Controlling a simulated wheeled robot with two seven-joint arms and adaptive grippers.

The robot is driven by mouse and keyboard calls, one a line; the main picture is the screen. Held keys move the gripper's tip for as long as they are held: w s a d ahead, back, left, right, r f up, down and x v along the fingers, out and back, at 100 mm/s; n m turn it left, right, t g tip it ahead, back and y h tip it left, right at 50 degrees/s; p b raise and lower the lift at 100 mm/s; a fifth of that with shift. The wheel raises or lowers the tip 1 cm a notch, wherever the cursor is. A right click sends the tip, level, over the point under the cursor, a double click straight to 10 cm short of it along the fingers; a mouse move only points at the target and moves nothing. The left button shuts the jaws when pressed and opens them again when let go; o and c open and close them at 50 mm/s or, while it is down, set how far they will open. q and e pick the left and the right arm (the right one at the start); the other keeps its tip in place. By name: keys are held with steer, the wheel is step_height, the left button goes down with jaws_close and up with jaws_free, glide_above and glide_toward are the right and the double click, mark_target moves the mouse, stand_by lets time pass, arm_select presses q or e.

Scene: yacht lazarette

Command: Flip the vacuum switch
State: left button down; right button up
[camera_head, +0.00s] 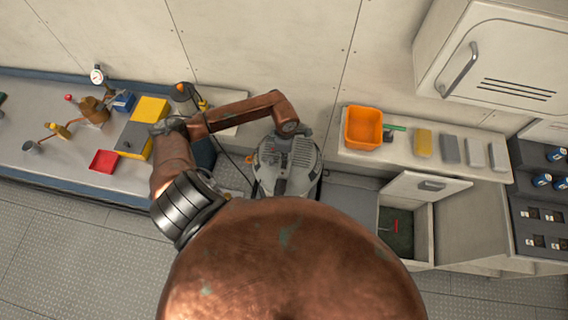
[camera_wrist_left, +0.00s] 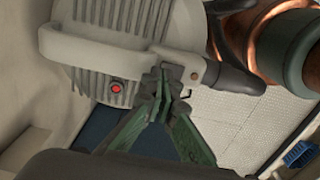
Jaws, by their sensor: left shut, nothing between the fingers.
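The vacuum (camera_head: 285,168) is a light grey canister with ribbed vents, standing below the wall between the two counters. In the left wrist view its ribbed body (camera_wrist_left: 140,15) and pale handle (camera_wrist_left: 85,48) fill the upper left. A small red switch (camera_wrist_left: 116,87) in a dark surround sits on the body below the handle. My left gripper (camera_wrist_left: 165,92) is shut and empty, its green fingers just right of the red switch, in front of the handle's end. Whether it touches the vacuum I cannot tell. In the head view its fingers are hard to make out at the vacuum's upper edge. My right gripper is out of view.
The left counter holds a yellow block (camera_head: 150,109), a red tray (camera_head: 103,161) and brass fittings. The right counter holds an orange bin (camera_head: 363,128) and several blocks. A wall cabinet (camera_head: 495,60) is at upper right. An open compartment (camera_head: 404,232) lies below the right counter.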

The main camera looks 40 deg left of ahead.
arm_select(q)
steer(key=shift+f+b, duration=0.35)
steer(key=shift+f, duration=0.05)
stand_by(0.7)
steer(key=shift+f+b, duration=0.5)
steer(key=shift+f, duration=0.1)
steer(key=shift+r, duration=0.1)
steer(key=shift+r+p, duration=0.45)
steer(key=shift+r, duration=0.25)
steer(key=shift+r+p, duration=1.35)
steer(key=shift+r, duration=1.4)
